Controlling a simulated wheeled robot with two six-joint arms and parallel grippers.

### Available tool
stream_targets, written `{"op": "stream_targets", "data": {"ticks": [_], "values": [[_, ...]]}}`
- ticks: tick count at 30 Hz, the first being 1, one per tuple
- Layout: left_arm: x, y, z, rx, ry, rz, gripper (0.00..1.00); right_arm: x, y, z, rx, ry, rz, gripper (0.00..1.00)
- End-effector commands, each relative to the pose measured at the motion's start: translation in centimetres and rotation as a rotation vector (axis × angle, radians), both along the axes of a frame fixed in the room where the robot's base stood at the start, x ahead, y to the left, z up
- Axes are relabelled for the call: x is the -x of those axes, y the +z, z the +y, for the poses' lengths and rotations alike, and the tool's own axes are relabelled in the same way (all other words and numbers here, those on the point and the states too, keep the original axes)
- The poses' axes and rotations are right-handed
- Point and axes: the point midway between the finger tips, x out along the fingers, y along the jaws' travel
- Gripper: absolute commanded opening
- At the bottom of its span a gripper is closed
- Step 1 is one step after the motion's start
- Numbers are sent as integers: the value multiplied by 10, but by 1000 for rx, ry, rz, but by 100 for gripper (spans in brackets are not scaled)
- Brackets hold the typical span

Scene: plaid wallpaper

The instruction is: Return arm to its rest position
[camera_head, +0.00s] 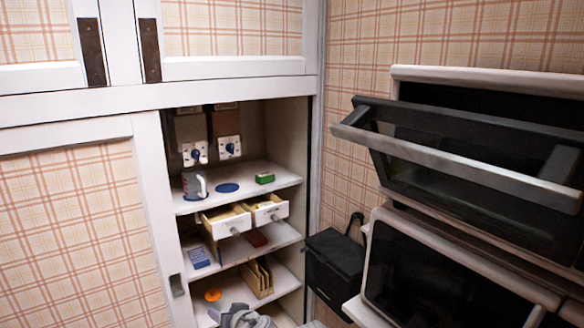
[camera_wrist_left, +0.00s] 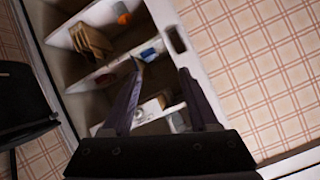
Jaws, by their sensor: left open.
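My left gripper (camera_wrist_left: 160,70) is open in the left wrist view, its two dark fingers apart with nothing held between them. Its fingers point toward the open cupboard shelves (camera_wrist_left: 118,52), which look tilted in this view. In the head view my left gripper and arm (camera_head: 241,316) show as a grey shape at the bottom edge, in front of the lowest shelf; the fingers are hard to make out there. My right gripper is in neither view.
The cupboard holds a mug (camera_head: 194,185), a green box (camera_head: 265,178), two pulled-out drawers (camera_head: 228,221), a wooden rack (camera_head: 257,278) and an orange object (camera_head: 212,295). A sliding door (camera_head: 80,230) stands left. A black box (camera_head: 335,265) and an open oven door (camera_head: 455,165) are at right.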

Motion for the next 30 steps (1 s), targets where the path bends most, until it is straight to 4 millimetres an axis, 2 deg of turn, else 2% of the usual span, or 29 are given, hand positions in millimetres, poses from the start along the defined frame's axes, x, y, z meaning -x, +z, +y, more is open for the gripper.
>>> {"op": "stream_targets", "data": {"ticks": [1,6,12,15,20,30], "values": [[12,3,-5,22,-1,100,60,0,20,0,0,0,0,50],[74,-20,-42,131,-105,537,60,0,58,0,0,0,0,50],[136,-25,-92,253,-333,906,60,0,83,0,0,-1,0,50],[154,-23,-107,290,-417,998,60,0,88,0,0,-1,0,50],[165,-23,-116,313,-470,1051,60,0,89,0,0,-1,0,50],[164,-24,-116,312,-469,1049,60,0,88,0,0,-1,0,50]]}}
